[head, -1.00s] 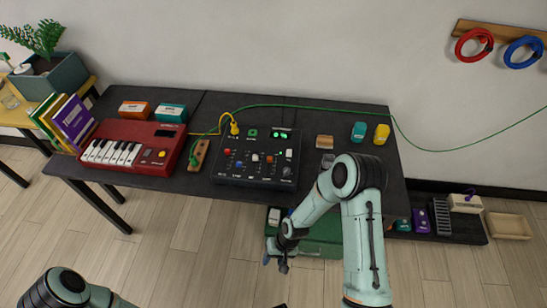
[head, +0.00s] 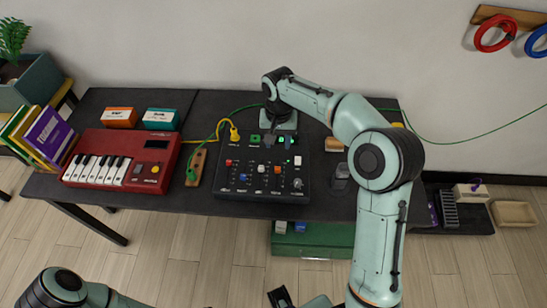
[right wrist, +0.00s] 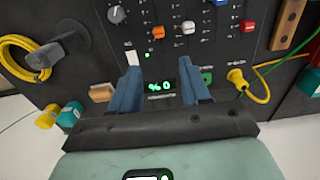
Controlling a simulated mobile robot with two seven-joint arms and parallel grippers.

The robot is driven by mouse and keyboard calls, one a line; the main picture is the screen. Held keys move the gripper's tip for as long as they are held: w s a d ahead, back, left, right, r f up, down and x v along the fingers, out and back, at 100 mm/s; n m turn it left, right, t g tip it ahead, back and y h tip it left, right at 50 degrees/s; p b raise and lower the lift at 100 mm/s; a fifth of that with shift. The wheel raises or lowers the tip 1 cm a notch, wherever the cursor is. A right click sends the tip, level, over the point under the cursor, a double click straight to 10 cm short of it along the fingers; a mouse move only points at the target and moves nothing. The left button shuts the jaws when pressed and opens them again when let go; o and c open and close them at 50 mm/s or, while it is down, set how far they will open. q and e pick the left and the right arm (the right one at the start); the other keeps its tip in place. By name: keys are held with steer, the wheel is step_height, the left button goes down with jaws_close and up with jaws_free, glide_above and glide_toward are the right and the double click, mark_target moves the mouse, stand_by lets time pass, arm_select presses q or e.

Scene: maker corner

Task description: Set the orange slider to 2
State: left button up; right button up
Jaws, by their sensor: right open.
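The black mixer panel (head: 235,190) lies on the dark table, with several coloured sliders in a row. The orange slider (head: 277,170) has its cap toward the right of the row, left of the knob; it also shows in the right wrist view (right wrist: 158,30), beside the white slider (right wrist: 188,27). A red-orange cap (head: 229,162) is at the row's left end. A lit green display (right wrist: 160,86) shows between my fingers. My right gripper (head: 272,138) is open and empty over the panel's back edge, apart from the orange slider.
A red keyboard (head: 122,160) stands left of the panel. A yellow cable (head: 222,127) plugs into the panel, and a green cable runs behind. A wooden block (head: 333,145) is just right of the panel. My right arm crosses the table's right part.

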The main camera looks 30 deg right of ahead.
mark_target(278, 164)
arm_select(q)
steer(key=shift+s+f+b, duration=0.4)
steer(key=shift+f, duration=0.15)
arm_select(e)
step_height(278, 164, down, 13)
steer(key=shift+s+r, duration=0.1)
steer(key=shift+r, duration=0.1)
